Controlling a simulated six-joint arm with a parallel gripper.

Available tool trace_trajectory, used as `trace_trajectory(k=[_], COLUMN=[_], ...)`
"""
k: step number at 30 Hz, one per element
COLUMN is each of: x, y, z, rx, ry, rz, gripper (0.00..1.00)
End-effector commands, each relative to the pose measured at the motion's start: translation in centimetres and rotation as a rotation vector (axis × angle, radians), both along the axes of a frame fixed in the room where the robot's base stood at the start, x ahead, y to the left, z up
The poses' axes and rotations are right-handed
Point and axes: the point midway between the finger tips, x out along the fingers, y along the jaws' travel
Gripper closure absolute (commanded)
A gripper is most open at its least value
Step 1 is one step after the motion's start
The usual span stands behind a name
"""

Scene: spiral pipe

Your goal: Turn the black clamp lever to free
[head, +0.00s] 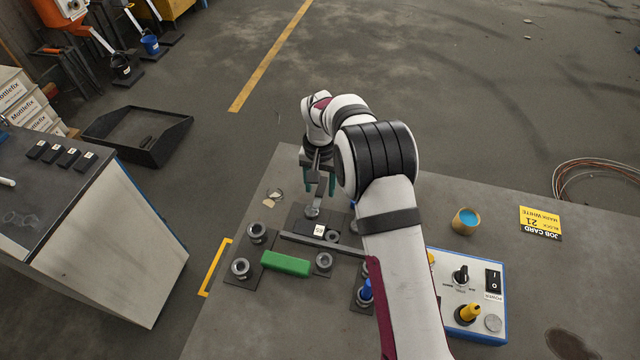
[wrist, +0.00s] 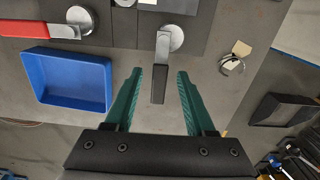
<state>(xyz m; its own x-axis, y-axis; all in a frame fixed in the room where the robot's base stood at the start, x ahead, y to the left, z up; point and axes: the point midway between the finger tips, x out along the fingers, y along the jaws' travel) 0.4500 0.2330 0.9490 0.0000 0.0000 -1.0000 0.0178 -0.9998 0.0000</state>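The black clamp lever (wrist: 159,82) has a dark grip, a short metal arm and a round silver pivot (wrist: 170,38). In the wrist view it points from the pivot down toward my gripper. My gripper (wrist: 160,72) is open, its two teal fingers standing on either side of the dark grip with a gap on both sides. In the head view my gripper (head: 320,187) hangs over the far edge of the fixture, and the lever's silver pivot (head: 313,211) shows just below it. My arm hides part of the fixture there.
A red-handled lever (wrist: 25,28) and a blue tray (wrist: 70,95) lie left in the wrist view. A ring with a tag (wrist: 232,64) lies right. The head view shows a green block (head: 286,263), a control box (head: 485,325) and a cup (head: 465,222).

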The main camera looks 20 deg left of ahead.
Motion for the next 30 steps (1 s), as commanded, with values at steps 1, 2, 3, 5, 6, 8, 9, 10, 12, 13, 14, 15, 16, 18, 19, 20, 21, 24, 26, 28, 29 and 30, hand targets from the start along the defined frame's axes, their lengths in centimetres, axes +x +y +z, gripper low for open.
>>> trace_trajectory(k=[1,2,3,5,6,8,9,10,12,13,14,15,16,18,19,20,21,24,26,28,29,30], x=[0.0,0.0,0.0,0.0,0.0,0.1,0.1,0.1,0.1,0.1,0.1,0.1,0.1,0.1,0.1,0.0,0.0,0.0,0.0,0.0,0.0,0.0], y=[0.0,0.0,0.0,0.0,0.0,0.0,0.0,0.1,0.0,0.1,0.1,0.0,0.1,0.0,0.0,0.0,0.0,0.0,0.0,0.0,0.0,0.0], z=[0.0,0.0,0.0,0.3,0.8,1.9,2.9,3.8,6.1,7.1,8.2,9.4,10.3,12.2,12.9,13.6,14.2,15.4,15.7,15.8,15.8,15.8], rx=[0.000,0.000,0.000,0.001,0.001,0.001,0.002,0.002,0.002,0.002,0.003,0.002,0.003,0.002,0.002,0.002,0.001,0.000,0.000,0.000,0.000,0.000], ry=[0.000,0.000,0.000,-0.001,-0.001,-0.003,-0.005,-0.004,-0.005,-0.005,-0.005,-0.005,-0.005,-0.005,-0.003,-0.003,-0.003,-0.001,0.000,0.000,0.000,0.000], rz=[0.000,0.000,0.000,0.000,0.000,0.001,0.001,0.000,0.000,0.000,-0.001,0.001,-0.001,0.000,-0.001,0.000,0.000,0.001,0.000,0.001,0.000,0.000], gripper=[0.45,0.45,0.45,0.45,0.45,0.45,0.45,0.45,0.45,0.45,0.45,0.45,0.45,0.45,0.45,0.45,0.45,0.45,0.45,0.45,0.45,0.45])
